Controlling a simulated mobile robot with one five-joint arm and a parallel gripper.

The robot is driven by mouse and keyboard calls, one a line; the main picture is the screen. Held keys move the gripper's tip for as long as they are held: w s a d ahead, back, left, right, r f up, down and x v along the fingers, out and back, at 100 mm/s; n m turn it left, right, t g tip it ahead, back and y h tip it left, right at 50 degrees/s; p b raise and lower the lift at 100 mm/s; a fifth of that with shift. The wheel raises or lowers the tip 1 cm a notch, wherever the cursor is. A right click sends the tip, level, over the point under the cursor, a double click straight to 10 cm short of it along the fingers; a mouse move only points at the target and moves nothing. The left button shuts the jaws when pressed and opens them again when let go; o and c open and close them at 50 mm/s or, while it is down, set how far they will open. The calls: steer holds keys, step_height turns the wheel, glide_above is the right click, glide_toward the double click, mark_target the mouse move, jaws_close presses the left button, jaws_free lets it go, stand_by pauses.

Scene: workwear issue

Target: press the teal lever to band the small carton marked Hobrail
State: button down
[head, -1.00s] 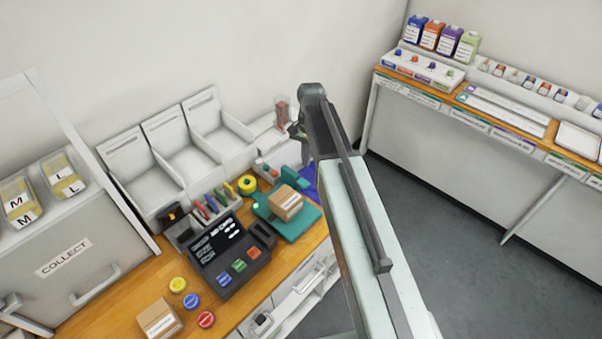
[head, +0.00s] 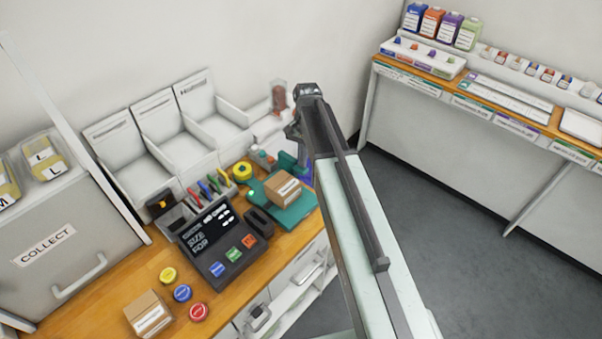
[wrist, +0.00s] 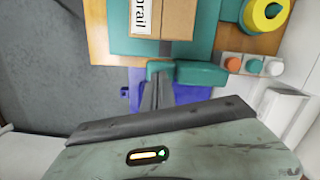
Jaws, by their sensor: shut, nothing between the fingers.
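The small carton (head: 283,187) is brown and sits on the teal bander base (head: 298,213). In the wrist view, the carton (wrist: 178,18) shows a white label, cut off by the frame edge, reading "brail". The teal lever (wrist: 200,73) is a short bar on the near side of the carton; in the head view the lever (head: 288,161) stands behind the carton. My gripper (wrist: 157,84) is shut and empty, its fingertips right at the lever's left part in the wrist view. I cannot tell whether they touch. In the head view my arm hides the fingertips.
A yellow tape roll (head: 242,171) and a caddy with coloured knobs (head: 262,158) stand beside the bander. A dark keypad console (head: 218,243), coloured discs (head: 183,292) and another carton (head: 149,314) are on the wooden counter. A blue item (wrist: 125,98) lies below my fingers.

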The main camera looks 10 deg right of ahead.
step_height(320, 180, down, 4)
steer(key=b, duration=0.4)
steer(key=shift+f, duration=0.25)
steer(key=shift+r, duration=0.4)
steer(key=shift+w+d+r+p, duration=0.25)
steer(key=shift+w+d+p, duration=0.15)
steer(key=shift+w, duration=0.2)
steer(key=shift+w+d+r+p, duration=0.2)
steer(key=shift+w+d+p, duration=0.05)
steer(key=shift+w+d, duration=0.3)
step_height(320, 180, up, 8)
steer(key=p, duration=0.7)
steer(key=shift+w+d+p, duration=0.2)
steer(key=shift+w+p, duration=0.2)
